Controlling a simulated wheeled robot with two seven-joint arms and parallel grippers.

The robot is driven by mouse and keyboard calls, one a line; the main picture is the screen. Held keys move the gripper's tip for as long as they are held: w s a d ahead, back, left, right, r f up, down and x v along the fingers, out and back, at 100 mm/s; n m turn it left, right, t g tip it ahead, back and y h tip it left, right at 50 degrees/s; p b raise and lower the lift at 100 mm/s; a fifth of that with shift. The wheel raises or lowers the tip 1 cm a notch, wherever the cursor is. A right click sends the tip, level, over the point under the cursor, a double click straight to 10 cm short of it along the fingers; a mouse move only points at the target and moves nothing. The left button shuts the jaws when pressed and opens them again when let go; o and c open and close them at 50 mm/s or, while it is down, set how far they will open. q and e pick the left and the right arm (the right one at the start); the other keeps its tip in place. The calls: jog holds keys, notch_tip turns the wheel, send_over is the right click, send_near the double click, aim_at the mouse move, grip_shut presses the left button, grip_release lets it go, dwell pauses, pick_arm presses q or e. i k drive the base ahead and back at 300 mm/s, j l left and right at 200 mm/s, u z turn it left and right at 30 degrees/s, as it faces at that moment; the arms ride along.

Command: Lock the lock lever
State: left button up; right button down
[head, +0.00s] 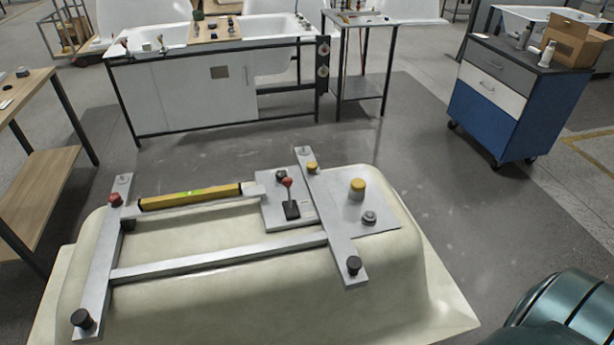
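The lock lever (288,188) has a red knob on a short stem. It rises from a dark base on a grey plate, which is part of a metal frame (220,258) lying on the upturned cream bathtub shell (400,270). The lever looks roughly upright; I cannot tell whether it is locked. Neither of my grippers shows in the head view. A dark teal rounded part, apparently mine, shows at the lower right.
The frame also carries a yellow level (190,197), a red knob (115,199), black knobs (82,319) and a yellow button (357,188). A wooden table (35,170) stands at left, a blue drawer cart (515,105) at right. Grey floor lies behind the shell.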

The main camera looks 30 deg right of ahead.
aim_at(287, 182)
jog(key=k+l, duration=0.1)
jog(key=l, duration=0.4)
jog(key=l+u, duration=0.1)
jog(key=l, duration=0.35)
jog(key=k+l+u, duration=0.1)
jog(key=l, duration=0.4)
jog(key=k+l, duration=0.15)
jog(key=l, duration=0.3)
